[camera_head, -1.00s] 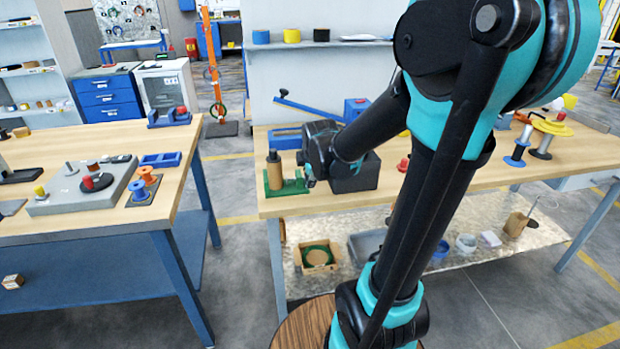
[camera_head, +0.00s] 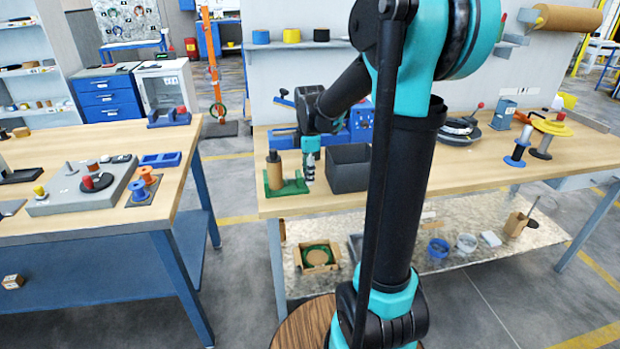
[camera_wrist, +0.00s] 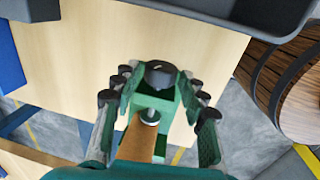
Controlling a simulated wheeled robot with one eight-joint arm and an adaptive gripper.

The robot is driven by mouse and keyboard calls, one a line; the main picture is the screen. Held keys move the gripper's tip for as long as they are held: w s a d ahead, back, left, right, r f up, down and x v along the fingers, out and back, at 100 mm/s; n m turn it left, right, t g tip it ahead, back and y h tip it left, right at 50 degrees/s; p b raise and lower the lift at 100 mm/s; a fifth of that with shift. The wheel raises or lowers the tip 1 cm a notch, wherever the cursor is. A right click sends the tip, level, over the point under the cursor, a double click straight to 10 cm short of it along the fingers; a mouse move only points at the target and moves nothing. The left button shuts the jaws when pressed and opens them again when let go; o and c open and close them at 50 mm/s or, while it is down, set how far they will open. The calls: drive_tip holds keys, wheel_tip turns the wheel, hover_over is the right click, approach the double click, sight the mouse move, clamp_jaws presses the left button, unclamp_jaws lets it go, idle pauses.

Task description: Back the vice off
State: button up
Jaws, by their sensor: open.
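The green vice (camera_head: 291,190) stands on the right bench near its front left corner, with an upright brown cylinder (camera_head: 274,172) at its left end. My gripper (camera_head: 310,178) hangs pointing down at the vice's right end. In the wrist view the vice (camera_wrist: 154,104) shows between my fingers, with a dark round knob (camera_wrist: 160,73), a metal screw part and the brown cylinder (camera_wrist: 135,141). My gripper (camera_wrist: 157,98) is open, with one finger on each side of the vice and knob. I cannot tell whether the fingers touch it.
A dark grey open bin (camera_head: 347,172) stands close to the right of my gripper. A blue box-shaped device (camera_head: 359,122) and a blue tray (camera_head: 284,137) are behind. The bench's front edge is close to the vice. Reels (camera_head: 542,130) stand farther right.

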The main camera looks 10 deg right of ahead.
drive_tip(key=shift+w+g, duration=0.15)
drive_tip(key=shift+g, duration=0.75)
drive_tip(key=shift+w+g, duration=0.35)
drive_tip(key=shift+g, duration=1.45)
drive_tip(key=shift+c, duration=0.5)
drive_tip(key=c, duration=0.6)
drive_tip(key=shift+s+t, duration=0.3)
drive_tip(key=shift+t, duration=1.6)
